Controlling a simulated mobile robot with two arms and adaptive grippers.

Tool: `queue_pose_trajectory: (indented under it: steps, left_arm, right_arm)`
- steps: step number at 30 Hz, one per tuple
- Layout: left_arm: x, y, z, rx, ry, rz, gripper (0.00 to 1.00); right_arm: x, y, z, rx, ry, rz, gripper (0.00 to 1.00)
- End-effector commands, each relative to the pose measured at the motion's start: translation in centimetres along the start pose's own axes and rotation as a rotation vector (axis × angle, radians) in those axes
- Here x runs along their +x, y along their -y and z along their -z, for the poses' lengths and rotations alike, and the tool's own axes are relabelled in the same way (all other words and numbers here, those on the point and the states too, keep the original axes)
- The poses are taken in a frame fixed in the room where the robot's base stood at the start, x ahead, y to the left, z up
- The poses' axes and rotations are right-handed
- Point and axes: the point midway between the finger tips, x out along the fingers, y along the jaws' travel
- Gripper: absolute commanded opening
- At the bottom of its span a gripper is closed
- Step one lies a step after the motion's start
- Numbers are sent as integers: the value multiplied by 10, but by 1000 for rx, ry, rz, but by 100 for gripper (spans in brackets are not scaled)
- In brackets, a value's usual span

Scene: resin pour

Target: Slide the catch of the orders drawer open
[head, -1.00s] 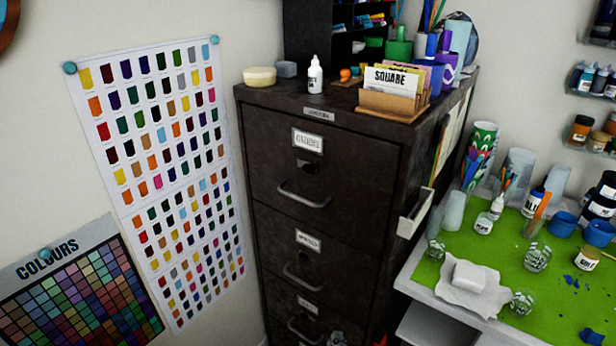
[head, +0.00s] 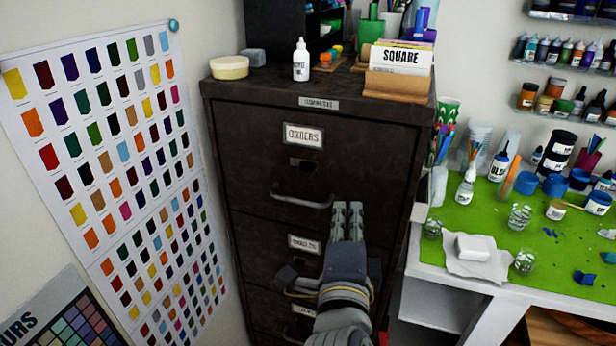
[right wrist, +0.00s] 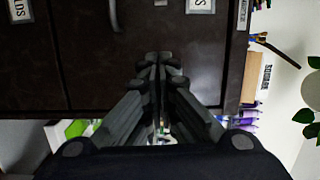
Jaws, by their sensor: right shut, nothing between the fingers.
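The orders drawer (head: 345,150) is the top drawer of a dark metal cabinet and is closed in the head view. Its white ORDERS label (head: 304,136) sits above the small catch (head: 304,165), and a curved handle (head: 302,202) is below. I cannot tell the catch's exact position. My right gripper (head: 347,206) is shut and empty, fingers pointing up, just right of the handle and lower right of the catch. In the right wrist view the shut fingers (right wrist: 159,60) are before the drawer front, with the catch (right wrist: 160,3) at the top edge. My left gripper is not visible.
A glue bottle (head: 301,60), a round tub (head: 229,67) and a card holder (head: 400,85) stand on the cabinet top. A green-topped workbench (head: 470,215) with jars and bottles is at the right. Colour charts (head: 110,150) hang on the left wall.

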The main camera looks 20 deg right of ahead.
Motion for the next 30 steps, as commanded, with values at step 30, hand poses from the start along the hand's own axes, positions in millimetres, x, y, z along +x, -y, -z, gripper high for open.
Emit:
queue_pose_trajectory:
  steps: [30]
  left_arm:
    - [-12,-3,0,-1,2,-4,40]
  right_arm:
    - [65,7,-2,47,37,-27,0]
